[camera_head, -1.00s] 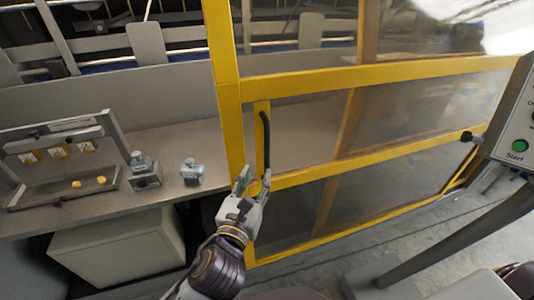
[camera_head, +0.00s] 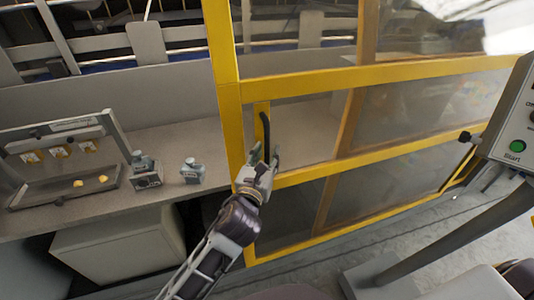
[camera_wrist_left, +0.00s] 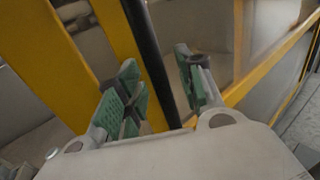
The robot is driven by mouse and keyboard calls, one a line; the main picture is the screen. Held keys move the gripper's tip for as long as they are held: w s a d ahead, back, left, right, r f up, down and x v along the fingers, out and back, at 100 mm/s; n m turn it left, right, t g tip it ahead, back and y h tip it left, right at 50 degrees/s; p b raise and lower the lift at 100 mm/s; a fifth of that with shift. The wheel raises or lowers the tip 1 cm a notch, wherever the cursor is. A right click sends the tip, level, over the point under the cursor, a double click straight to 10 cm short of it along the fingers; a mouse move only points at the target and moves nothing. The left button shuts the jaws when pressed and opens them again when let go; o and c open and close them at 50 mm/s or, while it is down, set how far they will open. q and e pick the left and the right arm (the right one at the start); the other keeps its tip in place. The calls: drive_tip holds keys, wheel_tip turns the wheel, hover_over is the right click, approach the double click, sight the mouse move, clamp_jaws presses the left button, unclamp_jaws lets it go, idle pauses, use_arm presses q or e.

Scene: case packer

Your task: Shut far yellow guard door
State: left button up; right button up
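The yellow guard door (camera_head: 232,110) has a yellow frame with see-through panels, and it spans the middle and right of the head view. Its black bar handle (camera_head: 265,127) stands upright on the door's left side. The handle (camera_wrist_left: 150,62) also runs between my fingers in the left wrist view. My left gripper (camera_head: 264,162) is at the handle's lower part. In the left wrist view its green-padded fingers (camera_wrist_left: 160,88) are open, one on each side of the handle, with a gap at least on the right. My right gripper is not in view.
Left of the door frame, a grey table (camera_head: 140,190) holds a rack (camera_head: 62,160) and small grey devices (camera_head: 192,171). A control panel (camera_head: 515,125) with a green Start button stands at right on a grey post (camera_head: 440,240). Floor shows below the door.

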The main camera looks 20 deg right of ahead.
use_arm(q)
drive_tip(key=shift+w+d, duration=0.2)
drive_tip(key=shift+w, duration=0.1)
drive_tip(key=shift+c, duration=0.2)
clamp_jaws()
